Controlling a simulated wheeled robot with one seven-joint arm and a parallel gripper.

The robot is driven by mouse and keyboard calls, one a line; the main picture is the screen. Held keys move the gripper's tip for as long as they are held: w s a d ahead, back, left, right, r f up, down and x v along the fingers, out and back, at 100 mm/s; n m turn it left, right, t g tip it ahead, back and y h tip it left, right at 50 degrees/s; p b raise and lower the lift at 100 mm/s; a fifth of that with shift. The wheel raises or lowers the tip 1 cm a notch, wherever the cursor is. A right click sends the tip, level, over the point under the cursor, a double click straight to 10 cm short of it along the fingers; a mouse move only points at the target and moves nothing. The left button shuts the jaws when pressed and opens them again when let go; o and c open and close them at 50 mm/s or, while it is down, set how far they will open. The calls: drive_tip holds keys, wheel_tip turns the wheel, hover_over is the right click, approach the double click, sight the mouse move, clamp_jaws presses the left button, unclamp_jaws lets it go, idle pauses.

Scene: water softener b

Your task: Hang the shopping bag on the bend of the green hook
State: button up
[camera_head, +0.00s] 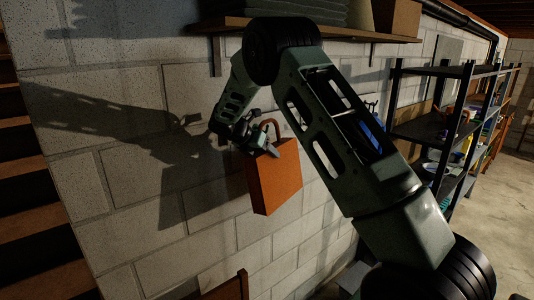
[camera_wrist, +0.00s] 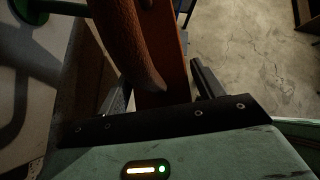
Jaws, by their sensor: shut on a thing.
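The orange-brown shopping bag (camera_head: 274,178) hangs from my gripper (camera_head: 256,145) in front of the block wall. Its handle loop (camera_head: 271,128) rises at the fingers. In the wrist view my gripper (camera_wrist: 163,88) is shut on the bag (camera_wrist: 172,45), with dark fingers on either side. A curved green piece, apparently the green hook (camera_wrist: 35,12), shows at the top left of the wrist view, apart from the bag. Only part of it is in frame. I cannot make out the hook clearly in the head view; my arm may hide it.
A wooden wall shelf (camera_head: 345,32) with boxes is above my arm. A black shelving rack (camera_head: 425,130) stands at the right. Wooden stairs (camera_head: 22,185) are at the left. A wooden piece (camera_head: 228,288) stands below the bag. Open concrete floor (camera_head: 505,215) lies at the right.

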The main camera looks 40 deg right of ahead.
drive_tip(key=shift+w, duration=0.5)
drive_tip(key=shift+w+f, duration=0.2)
drive_tip(key=shift+f, duration=0.05)
drive_tip(key=shift+w+f, duration=0.4)
drive_tip(key=shift+f, duration=0.15)
drive_tip(key=shift+w+f, duration=0.1)
drive_tip(key=shift+f, duration=0.4)
drive_tip(key=shift+d, duration=0.1)
drive_tip(key=o, duration=1.6)
drive_tip(key=shift+f, duration=0.1)
